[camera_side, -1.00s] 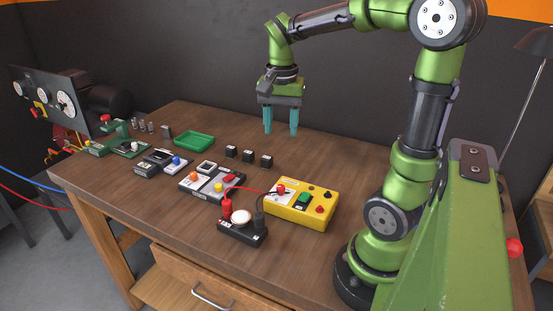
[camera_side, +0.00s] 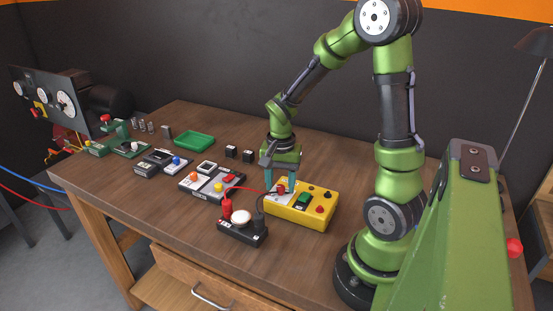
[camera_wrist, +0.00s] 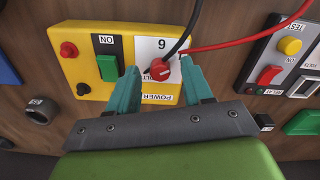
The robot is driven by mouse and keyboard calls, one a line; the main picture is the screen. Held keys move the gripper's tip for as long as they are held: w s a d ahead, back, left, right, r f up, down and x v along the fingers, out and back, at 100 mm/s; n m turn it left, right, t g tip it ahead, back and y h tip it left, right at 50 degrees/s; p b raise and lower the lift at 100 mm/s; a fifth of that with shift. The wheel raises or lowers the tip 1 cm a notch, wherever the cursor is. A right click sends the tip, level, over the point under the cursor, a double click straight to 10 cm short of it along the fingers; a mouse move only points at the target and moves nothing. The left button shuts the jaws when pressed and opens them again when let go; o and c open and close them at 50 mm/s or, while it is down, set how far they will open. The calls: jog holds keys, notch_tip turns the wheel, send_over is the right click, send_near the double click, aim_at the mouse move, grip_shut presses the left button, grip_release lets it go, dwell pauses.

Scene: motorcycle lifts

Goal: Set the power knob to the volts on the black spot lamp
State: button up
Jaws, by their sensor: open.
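In the side view my gripper (camera_side: 282,186) is low over the box's left end. The black spot lamp (camera_side: 241,231) has a round white lens; its volts marking is too small to read.
Red and black leads join the box and lamp; both cross near the knob. A black tester (camera_side: 210,185) with coloured buttons stands left. A green tray (camera_side: 194,142) and small black blocks (camera_side: 231,152) lie behind.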

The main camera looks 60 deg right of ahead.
jog(key=shift+f, duration=0.25)
grip_shut()
